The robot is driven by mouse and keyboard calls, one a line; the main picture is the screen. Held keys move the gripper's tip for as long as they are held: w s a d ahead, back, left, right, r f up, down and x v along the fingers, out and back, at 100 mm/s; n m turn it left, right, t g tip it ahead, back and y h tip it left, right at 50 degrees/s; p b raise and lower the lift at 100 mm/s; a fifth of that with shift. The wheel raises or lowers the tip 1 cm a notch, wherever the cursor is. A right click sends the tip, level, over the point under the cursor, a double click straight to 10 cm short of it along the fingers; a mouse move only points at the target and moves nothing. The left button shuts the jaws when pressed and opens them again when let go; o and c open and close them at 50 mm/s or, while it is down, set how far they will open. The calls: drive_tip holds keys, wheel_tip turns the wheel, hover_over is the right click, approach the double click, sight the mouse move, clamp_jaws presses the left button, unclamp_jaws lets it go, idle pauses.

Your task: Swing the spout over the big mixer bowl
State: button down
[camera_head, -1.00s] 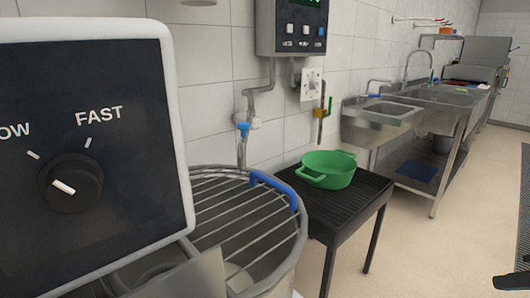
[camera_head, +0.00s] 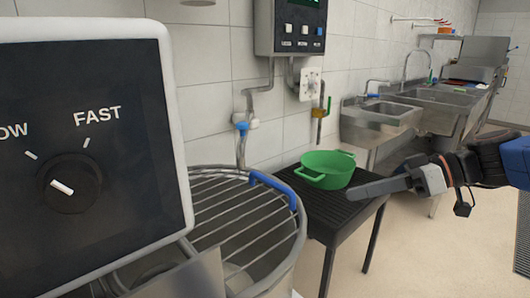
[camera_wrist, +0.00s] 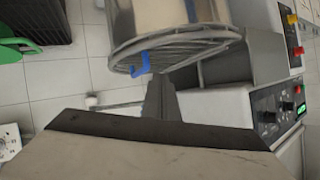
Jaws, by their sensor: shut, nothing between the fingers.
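The big mixer bowl (camera_head: 285,268) stands at lower centre in the head view, under a wire guard with a blue handle (camera_head: 273,188). The bowl also shows at the top of the wrist view (camera_wrist: 155,18). A grey pipe with a blue and white fitting, apparently the spout (camera_head: 241,150), hangs down by the wall behind the guard. A thin pipe with a pale end (camera_wrist: 108,104) shows left of the fingers in the wrist view. My gripper (camera_head: 352,193) is shut and empty, right of the bowl and in front of the black stand, pointing left.
A green basin (camera_head: 327,169) sits on the black slatted stand (camera_head: 335,215). A control box (camera_head: 291,28) is on the wall above the pipe. The mixer's dial panel (camera_head: 80,150) fills the left. Steel sinks (camera_head: 385,112) stand at the back right, with open floor before them.

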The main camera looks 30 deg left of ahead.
drive_tip(key=w+a+r+n+g+y, duration=0.3)
drive_tip(key=a+r+n, duration=0.2)
drive_tip(key=a, duration=0.7)
approach(238, 154)
drive_tip(key=x, duration=0.2)
drive_tip(key=w+x, duration=0.1)
drive_tip(key=x, duration=0.2)
drive_tip(key=shift+a, duration=0.25)
drive_tip(key=s+a, duration=0.1)
drive_tip(key=a, duration=0.1)
drive_tip(key=s+a, duration=0.2)
drive_tip(key=shift+s+a, duration=0.1)
drive_tip(key=shift+r, duration=0.1)
